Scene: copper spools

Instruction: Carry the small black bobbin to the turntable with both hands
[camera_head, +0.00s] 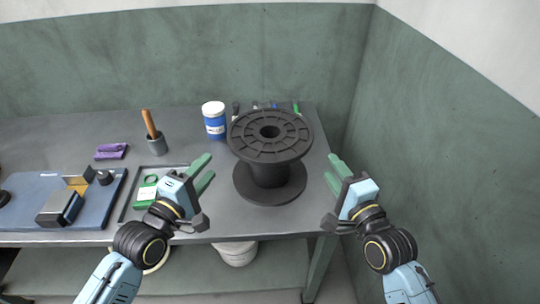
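The black bobbin (270,183) stands upright on the grey table, near its right end. Its top flange has a hole in the middle and its core looks bare. My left gripper (204,170) is left of the bobbin, its green fingers spread and empty. My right gripper (336,170) is to the right of the bobbin, past the table's right edge, and it also looks empty, with its fingers partly overlapping in view. Neither gripper touches the bobbin. I cannot make out a turntable in this view.
A blue and white jar (214,121) stands just left of the bobbin, with small tools behind. A cup with a wooden handle (156,143), a purple item (111,151), a tray with a green item (146,193) and a blue board (35,188) lie further left. A wall rises at right.

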